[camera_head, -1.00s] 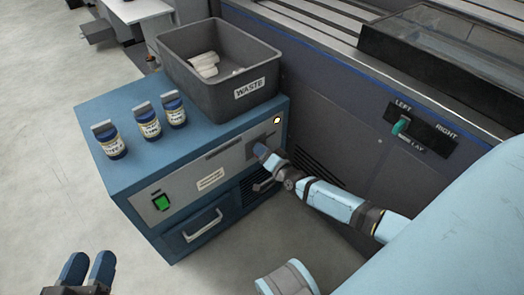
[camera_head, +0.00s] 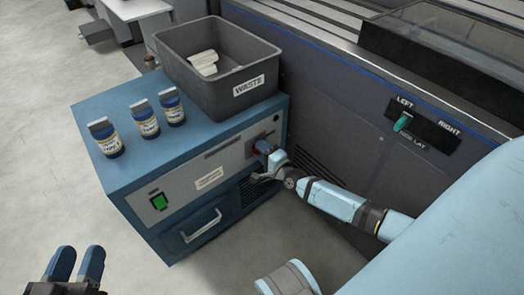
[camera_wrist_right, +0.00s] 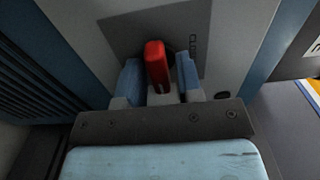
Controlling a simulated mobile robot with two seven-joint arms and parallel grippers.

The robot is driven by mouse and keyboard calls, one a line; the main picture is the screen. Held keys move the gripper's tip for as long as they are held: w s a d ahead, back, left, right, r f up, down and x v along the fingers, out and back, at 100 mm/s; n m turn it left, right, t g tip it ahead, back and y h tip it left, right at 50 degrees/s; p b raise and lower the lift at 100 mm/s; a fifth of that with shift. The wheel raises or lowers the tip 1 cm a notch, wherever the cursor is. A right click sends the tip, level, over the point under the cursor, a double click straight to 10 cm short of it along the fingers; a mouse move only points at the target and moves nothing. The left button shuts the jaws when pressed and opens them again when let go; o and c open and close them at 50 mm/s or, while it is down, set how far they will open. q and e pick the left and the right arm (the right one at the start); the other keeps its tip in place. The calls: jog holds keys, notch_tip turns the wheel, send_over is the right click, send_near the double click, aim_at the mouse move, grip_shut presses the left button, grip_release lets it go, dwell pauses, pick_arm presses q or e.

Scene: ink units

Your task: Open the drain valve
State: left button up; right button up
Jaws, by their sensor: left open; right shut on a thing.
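The drain valve's red handle (camera_wrist_right: 157,66) stands between the blue fingers of my right gripper (camera_wrist_right: 160,80) in the right wrist view. In the head view my right gripper (camera_head: 266,154) is at the right part of the blue cabinet's front panel, shut on the red handle (camera_head: 259,147), which is mostly hidden. A dark plate with lettering (camera_wrist_right: 194,42) lies behind the handle; part of the lettering is covered. My left gripper (camera_head: 76,264) is open and empty over the floor at the lower left.
The blue cabinet (camera_head: 120,182) has a green switch (camera_head: 159,201) and a drawer handle (camera_head: 203,226). On top stand a grey waste bin (camera_head: 207,100) and three labelled bottles (camera_head: 144,119). A dark machine with a green lever (camera_head: 403,122) stands at the right. Floor in front is clear.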

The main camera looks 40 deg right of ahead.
pick_arm(q)
jog(key=shift+r, duration=0.1)
dwell(0.3)
pick_arm(e)
jog(key=o, duration=0.6)
pick_arm(q)
jog(key=shift+s+f, duration=0.1)
jog(key=shift+f, duration=0.1)
pick_arm(e)
jog(key=shift+s, duration=0.1)
pick_arm(q)
jog(key=shift+s+d+r+n+p, duration=0.15)
jog(key=shift+s+r+n+p, duration=0.3)
jog(key=shift+p, duration=0.65)
jog(key=shift+s+d+r+n+p, duration=0.15)
jog(key=shift+r+n+p, duration=0.3)
jog(key=shift+r+p, duration=0.45)
pick_arm(e)
jog(key=shift+s+d, duration=0.2)
jog(key=shift+s, duration=2.05)
jog(key=shift+s+d, duration=0.15)
jog(key=shift+s, duration=2.15)
jog(key=shift+s+d, duration=0.2)
jog(key=shift+s, duration=2.05)
